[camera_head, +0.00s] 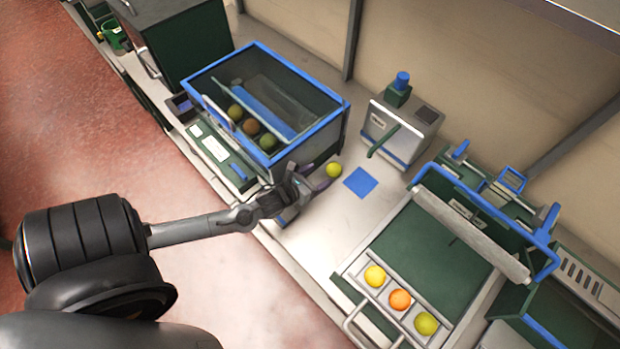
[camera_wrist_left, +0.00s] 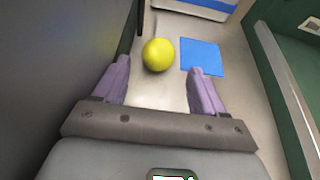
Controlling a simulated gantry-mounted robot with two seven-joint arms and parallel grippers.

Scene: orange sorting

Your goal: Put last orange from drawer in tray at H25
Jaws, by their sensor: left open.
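A yellow-green round fruit (camera_head: 334,170) rests on the pale counter beside a flat blue square (camera_head: 360,182). My left gripper (camera_head: 314,182) is open and empty just left of this fruit, low by the counter. In the left wrist view the fruit (camera_wrist_left: 158,53) lies just beyond the spread purple fingertips, apart from both, with the blue square (camera_wrist_left: 201,57) to its right. A tray with compartments (camera_head: 383,288) at the lower right holds a yellow, an orange and a yellow-green fruit. I cannot read an H25 label. My right gripper is not in view.
A blue-rimmed clear bin (camera_head: 318,128) holds several fruits behind my left gripper. A silver box machine (camera_head: 400,135) with a blue knob stands at the back. A green station with a blue frame (camera_head: 490,205) is at right.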

